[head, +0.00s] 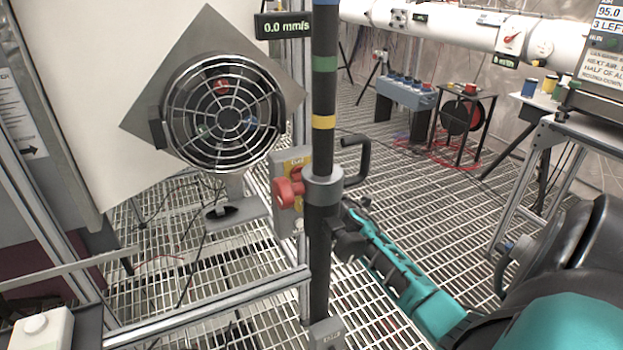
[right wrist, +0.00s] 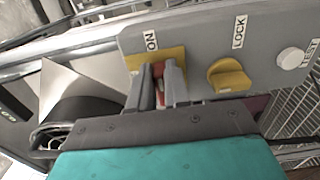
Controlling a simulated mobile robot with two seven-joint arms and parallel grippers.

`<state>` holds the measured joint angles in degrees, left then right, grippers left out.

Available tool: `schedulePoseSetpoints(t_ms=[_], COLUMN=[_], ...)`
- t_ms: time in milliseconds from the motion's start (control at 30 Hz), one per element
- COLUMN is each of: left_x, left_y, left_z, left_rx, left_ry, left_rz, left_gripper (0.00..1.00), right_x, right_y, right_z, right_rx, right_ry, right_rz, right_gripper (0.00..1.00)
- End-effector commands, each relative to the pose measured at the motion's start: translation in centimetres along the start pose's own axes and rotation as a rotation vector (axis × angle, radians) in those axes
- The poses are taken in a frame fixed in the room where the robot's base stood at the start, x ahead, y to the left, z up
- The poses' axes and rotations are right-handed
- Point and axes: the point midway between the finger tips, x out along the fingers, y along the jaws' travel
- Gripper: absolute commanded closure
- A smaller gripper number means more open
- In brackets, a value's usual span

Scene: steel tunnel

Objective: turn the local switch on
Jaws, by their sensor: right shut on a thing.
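In the right wrist view the switch panel (right wrist: 205,50) is grey, with an ON label, a yellow plate (right wrist: 172,56) and a red switch handle (right wrist: 160,91) between my fingers. My right gripper (right wrist: 162,88) is shut on this handle, which it mostly hides. In the head view the panel (head: 284,160) stands behind a black pole, and my right gripper (head: 345,228) reaches in from the right behind that pole. The pole hides the fingertips there. I cannot tell the handle's exact setting. My left gripper is out of view.
The black pole (head: 322,255) carries a grey clamp and a black crank handle (head: 358,165). A red knob (head: 287,192) sits beside the clamp. A caged fan (head: 225,112) is left of it. On the panel are a yellow LOCK knob (right wrist: 228,75) and white TEST button (right wrist: 291,58).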

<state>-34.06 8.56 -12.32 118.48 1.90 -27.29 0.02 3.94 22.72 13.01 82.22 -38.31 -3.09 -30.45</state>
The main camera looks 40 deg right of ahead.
Motion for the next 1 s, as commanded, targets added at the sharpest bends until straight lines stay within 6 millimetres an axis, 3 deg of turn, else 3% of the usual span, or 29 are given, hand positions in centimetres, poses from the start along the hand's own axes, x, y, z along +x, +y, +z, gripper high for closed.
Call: schedulePoseSetpoints(t_ms=[467, 500, 733, 1000], left_x=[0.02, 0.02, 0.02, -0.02], left_y=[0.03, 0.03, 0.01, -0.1], left_z=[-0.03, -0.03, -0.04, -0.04], left_rx=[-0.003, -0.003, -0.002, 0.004], left_ry=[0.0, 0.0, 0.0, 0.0], left_rz=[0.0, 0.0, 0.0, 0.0], left_gripper=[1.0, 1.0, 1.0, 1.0], right_x=[-0.02, -0.02, -0.01, -0.11], right_y=[-0.09, -0.09, -0.07, -0.05], right_z=[-0.07, -0.07, -0.03, -0.01], right_rx=[0.017, 0.017, 0.014, 0.013], right_ry=[0.001, 0.001, 0.001, 0.0], right_rz=[-0.001, -0.001, -0.001, -0.001], right_gripper=[1.0, 0.8, 0.58, 0.57])
